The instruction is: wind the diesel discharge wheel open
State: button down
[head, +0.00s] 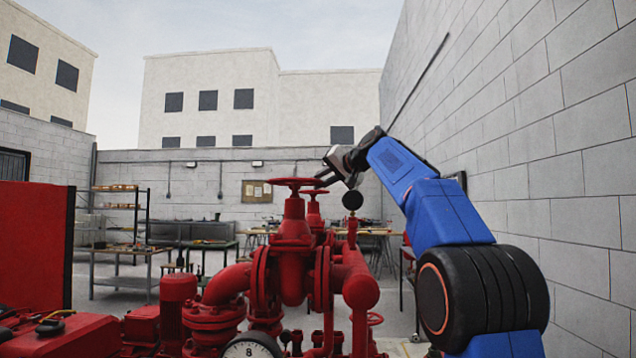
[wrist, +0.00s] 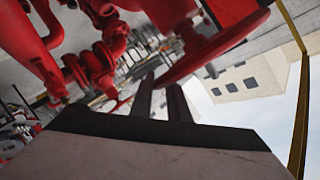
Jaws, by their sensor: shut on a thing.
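A red handwheel (head: 291,182) tops the nearest red valve (head: 293,228) in the head view. In the wrist view the wheel's rim (wrist: 222,42) runs slantwise down to my fingers. My gripper (head: 321,178) reaches in from the right, at the right edge of this wheel. In the wrist view my gripper (wrist: 161,90) has its two dark fingers close together, shut on the rim's near end. A second red handwheel (head: 315,192) stands just behind and is partly hidden. I cannot read a wheel label.
Red pipework and a pressure gauge (head: 251,347) fill the lower foreground. A small round black gauge (head: 352,200) stands right of the wheels, below my gripper. A grey block wall (head: 540,130) runs along the right. Shelving (head: 120,212) stands at the back left.

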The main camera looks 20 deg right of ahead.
jog(key=shift+w+n+g+y, duration=0.4)
jog(key=shift+w+n+y, duration=0.2)
jog(key=shift+n+y, duration=0.3)
jog(key=c, duration=1.7)
grip_release()
jog(key=shift+c, duration=0.2)
jog(key=v, duration=1.7)
jog(key=shift+s, duration=0.1)
